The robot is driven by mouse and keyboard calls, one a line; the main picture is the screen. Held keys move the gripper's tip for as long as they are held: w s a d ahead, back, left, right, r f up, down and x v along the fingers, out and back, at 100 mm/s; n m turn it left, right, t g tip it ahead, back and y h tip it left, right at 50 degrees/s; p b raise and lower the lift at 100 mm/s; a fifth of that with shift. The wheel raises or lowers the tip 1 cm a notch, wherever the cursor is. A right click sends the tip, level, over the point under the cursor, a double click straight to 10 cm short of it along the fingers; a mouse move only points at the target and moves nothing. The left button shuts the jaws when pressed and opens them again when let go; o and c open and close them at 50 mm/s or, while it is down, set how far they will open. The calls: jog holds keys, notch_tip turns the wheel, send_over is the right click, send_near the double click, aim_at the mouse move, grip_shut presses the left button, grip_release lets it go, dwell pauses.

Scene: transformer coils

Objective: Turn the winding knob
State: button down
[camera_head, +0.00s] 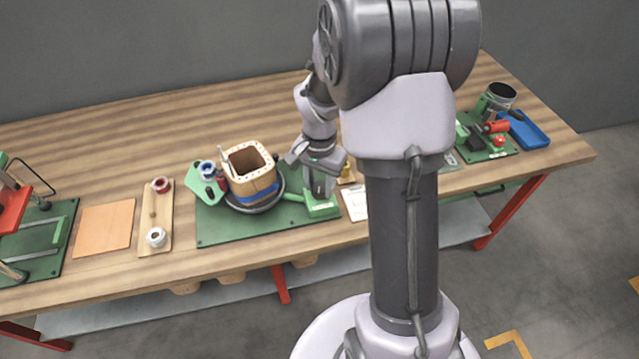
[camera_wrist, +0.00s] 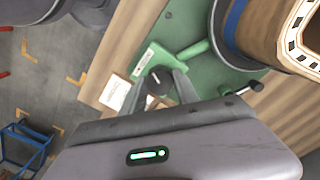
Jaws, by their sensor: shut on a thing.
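My gripper (camera_wrist: 163,80) is shut on a dark round knob (camera_wrist: 157,85), which sits between the two fingers in the wrist view. The knob is over a green housing (camera_wrist: 150,57) on a green base plate. In the head view my gripper (camera_head: 320,180) points down over the green housing (camera_head: 321,209), and the wrist hides the knob there. The square tan coil former (camera_head: 252,165) with a blue band stands on a round dark turntable (camera_head: 262,206), left of my gripper. The former also shows at the upper right of the wrist view (camera_wrist: 268,28).
A black-tipped rod (camera_wrist: 256,87) is close to my gripper's right side. White cards (camera_wrist: 115,93) lie beside the housing. Left are a strip with spools (camera_head: 155,215) and an orange sheet (camera_head: 104,227); right is a blue tray (camera_head: 527,132). Bare wood lies behind the former.

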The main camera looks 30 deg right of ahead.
aim_at(320, 187)
dwell(0.3)
jog(key=c, duration=0.9)
grip_release()
jog(key=shift+r, duration=0.1)
notch_tip(320, 187, up, 17)
jog(key=p, duration=0.7)
jog(key=shift+r, duration=0.1)
jog(key=s+a+r+n+t+b, duration=0.1)
jog(key=s+a+r+n+t, duration=0.1)
jog(key=s+a, duration=0.3)
jog(key=s+a+r+n+t+y+b, duration=0.1)
jog(key=s+a+r+n+t, duration=0.1)
jog(key=s+a, duration=0.4)
jog(key=s+a+r+n+t+y+b, duration=0.1)
jog(key=s+a+r+n, duration=0.2)
jog(key=s+a, duration=0.2)
jog(key=shift+s+a+t, duration=0.2)
jog(key=shift+s+t, duration=0.2)
